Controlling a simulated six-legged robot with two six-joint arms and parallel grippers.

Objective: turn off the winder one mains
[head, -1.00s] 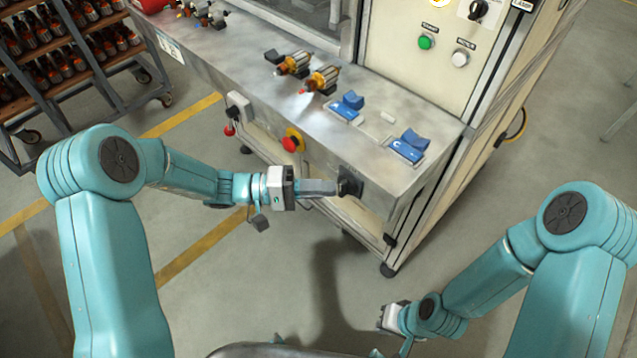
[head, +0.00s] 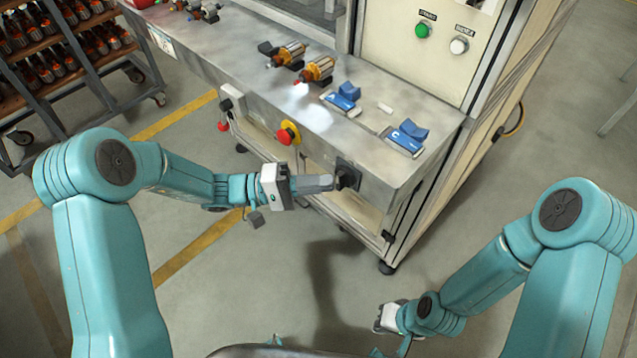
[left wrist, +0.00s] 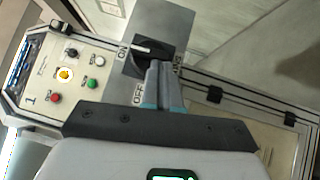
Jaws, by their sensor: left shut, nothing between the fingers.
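The mains switch is a black rotary knob (head: 347,175) on the front face of the winder bench (head: 400,180). In the left wrist view the knob (left wrist: 152,52) sits on a grey plate with ON and OFF lettering, and its white mark lies toward ON. My left gripper (head: 328,182) is shut and empty, its fingertips at the knob. It also shows in the left wrist view (left wrist: 163,80), where the fingers cover part of the knob; I cannot tell whether they touch it. My right gripper (head: 386,318) hangs low, away from the bench, its fingers unclear.
A red emergency button (head: 287,135) on a yellow base sits left of the knob. Armatures (head: 318,68) and blue fixtures (head: 405,138) stand on the bench top. A rack (head: 65,55) stands at the far left. The floor before the bench is clear.

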